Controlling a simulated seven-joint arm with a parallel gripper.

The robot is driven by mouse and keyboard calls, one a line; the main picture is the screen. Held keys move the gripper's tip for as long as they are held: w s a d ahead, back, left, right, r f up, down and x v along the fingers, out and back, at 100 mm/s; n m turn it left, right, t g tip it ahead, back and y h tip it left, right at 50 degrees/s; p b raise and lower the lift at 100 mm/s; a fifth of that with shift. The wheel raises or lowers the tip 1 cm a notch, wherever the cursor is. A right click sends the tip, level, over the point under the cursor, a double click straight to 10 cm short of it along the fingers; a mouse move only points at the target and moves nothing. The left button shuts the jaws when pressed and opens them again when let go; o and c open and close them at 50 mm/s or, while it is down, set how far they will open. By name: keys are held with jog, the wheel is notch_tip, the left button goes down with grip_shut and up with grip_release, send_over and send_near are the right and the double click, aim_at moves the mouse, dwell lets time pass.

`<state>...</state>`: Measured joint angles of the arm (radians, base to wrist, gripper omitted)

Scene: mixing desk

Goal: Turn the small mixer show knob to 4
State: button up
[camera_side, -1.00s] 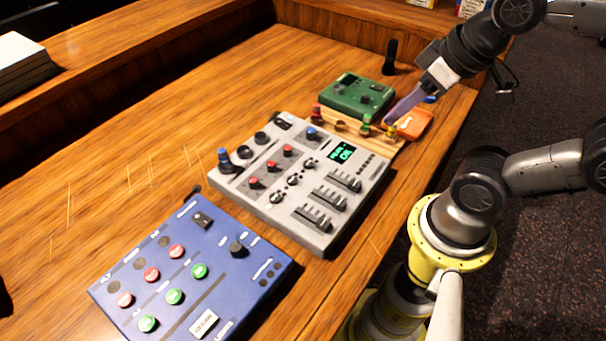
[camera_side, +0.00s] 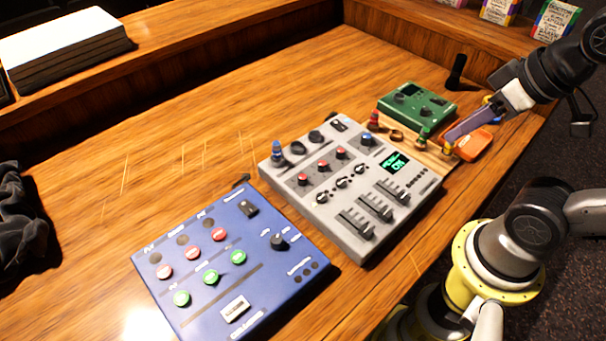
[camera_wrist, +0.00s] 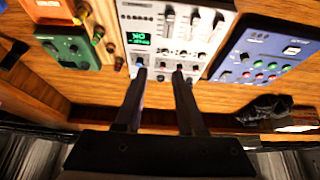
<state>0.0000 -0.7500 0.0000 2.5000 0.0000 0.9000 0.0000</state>
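Three control boxes lie on the desk, and I cannot tell which is the small mixer. The blue box (camera_side: 270,287) at the front has a black knob (camera_side: 279,241) and red and green buttons. The grey mixer (camera_side: 335,226) in the middle has several knobs, sliders and a lit green display (camera_side: 393,162). The small green box (camera_side: 440,108) stands behind it with dark knobs. No knob's setting is legible. My gripper (camera_side: 448,139) is over the far right, above the wooden peg strip. In the wrist view my gripper (camera_wrist: 159,74) has two fingers apart, empty.
Coloured pegs stand on a wooden strip (camera_side: 420,150) between the grey mixer and green box. An orange tray (camera_side: 475,145) lies to its right. A black upright object (camera_side: 456,72) stands behind.

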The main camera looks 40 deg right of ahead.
jog(key=shift+o, duration=1.4)
notch_tip(320, 180, up, 3)
jog(key=w+n, duration=0.2)
jog(key=w, duration=0.1)
jog(key=n+g, duration=0.5)
jog(key=n, duration=0.1)
send_over(303, 177)
notch_tip(303, 177, down, 9)
notch_tip(303, 177, down, 14)
jog(key=shift+r, duration=0.15)
